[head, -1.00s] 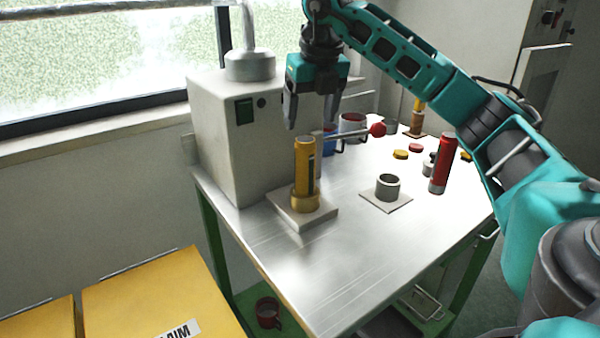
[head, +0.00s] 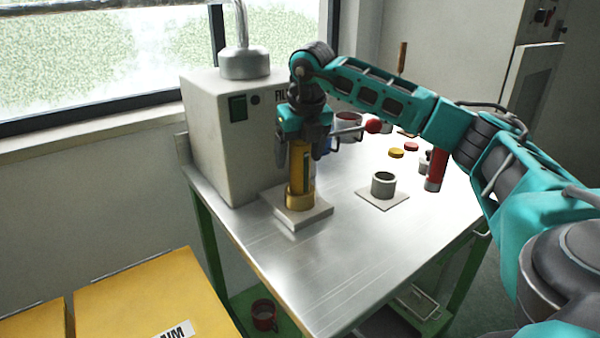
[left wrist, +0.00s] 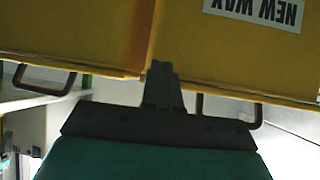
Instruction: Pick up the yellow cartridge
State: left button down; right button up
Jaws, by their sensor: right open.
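The yellow cartridge (head: 300,175) stands upright in a brass-coloured ring on a pale square plate (head: 312,219) near the table's front left, beside the grey machine. My right gripper (head: 299,152) points down over it, open, with one finger on each side of the cartridge's top. I cannot tell whether the fingers touch it. My left gripper (left wrist: 162,84) shows only in the left wrist view. Its fingers are together with nothing visible between them, in front of yellow boxes.
The grey machine (head: 224,150) stands just left of the cartridge. A red-knobbed lever (head: 373,126) sticks out behind it. A grey cup (head: 383,184) and a red cartridge (head: 435,171) stand to the right. Yellow boxes (head: 150,305) are at lower left. The table's front is bare.

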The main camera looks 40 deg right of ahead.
jog(key=shift+c, duration=0.4)
jog(key=c, duration=1.2)
jog(key=shift+c, duration=0.4)
jog(key=shift+r, duration=0.15)
